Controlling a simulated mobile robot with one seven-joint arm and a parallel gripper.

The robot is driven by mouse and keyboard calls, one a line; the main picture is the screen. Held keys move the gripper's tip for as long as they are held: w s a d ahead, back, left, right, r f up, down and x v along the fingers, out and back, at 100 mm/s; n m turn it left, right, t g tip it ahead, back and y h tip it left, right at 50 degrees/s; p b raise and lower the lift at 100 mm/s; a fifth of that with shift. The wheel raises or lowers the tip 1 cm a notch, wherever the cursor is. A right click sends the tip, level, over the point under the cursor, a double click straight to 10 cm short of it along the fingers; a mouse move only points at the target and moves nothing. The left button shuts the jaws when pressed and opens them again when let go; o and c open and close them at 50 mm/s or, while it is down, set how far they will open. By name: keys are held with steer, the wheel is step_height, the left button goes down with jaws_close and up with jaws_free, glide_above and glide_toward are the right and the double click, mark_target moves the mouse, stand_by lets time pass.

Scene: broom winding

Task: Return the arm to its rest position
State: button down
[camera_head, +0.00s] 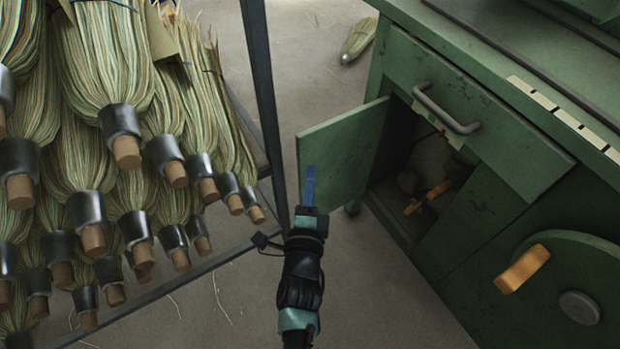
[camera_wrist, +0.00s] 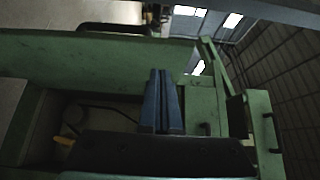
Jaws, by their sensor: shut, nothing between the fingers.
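My gripper (camera_head: 310,187) has blue fingers and is at the middle of the head view, in front of the open green cabinet door (camera_head: 338,150). The fingers are together with nothing between them. They also show in the wrist view (camera_wrist: 161,85), side by side and pointing up the picture. My dark arm comes up from the bottom edge of the head view. I cannot tell how far the fingertips are from the door.
A rack of brooms (camera_head: 95,130) fills the left, with a dark metal post (camera_head: 263,95) near my gripper. The green cabinet (camera_head: 500,160) stands right, with a drawer handle (camera_head: 445,112), yellow-handled item (camera_head: 430,197) inside and a wheel (camera_head: 575,295). One broom (camera_head: 360,38) lies on the floor behind.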

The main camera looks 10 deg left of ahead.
steer(key=s+a+p, duration=0.3)
steer(key=s+a, duration=0.3)
steer(key=s, duration=0.2)
steer(key=shift+p, duration=0.3)
